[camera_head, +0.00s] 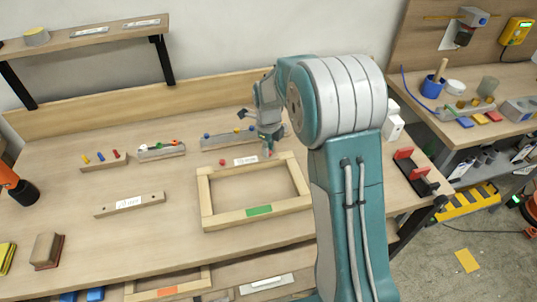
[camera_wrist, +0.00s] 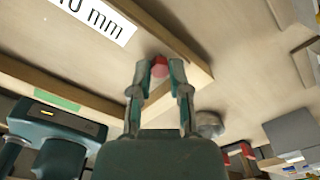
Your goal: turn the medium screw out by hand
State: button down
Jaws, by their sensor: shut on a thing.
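A wooden frame (camera_head: 207,205) lies on the workbench, with a green label on its front rail. My gripper (camera_head: 267,151) is at the back rail of this frame, pointing down. In the wrist view my gripper (camera_wrist: 159,73) is shut on a red screw head (camera_wrist: 159,65), with one fingertip on each side. The screw is close to a corner of the frame (camera_wrist: 190,55). Its shank is hidden, so I cannot tell how deep it sits. Another small red piece (camera_head: 222,162) is beside the back left of the frame.
Wooden blocks with coloured pegs (camera_head: 103,161) stand to the left. A wooden bar (camera_head: 130,205) lies left of the frame. Bare bench lies between them.

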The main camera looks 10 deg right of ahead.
jog(key=n, duration=0.4)
jog(key=shift+n, duration=0.5)
jog(key=n, duration=0.3)
jog(key=shift+n, duration=1)
jog(key=shift+n, duration=1.1)
jog(key=n, duration=0.3)
jog(key=shift+s, duration=0.1)
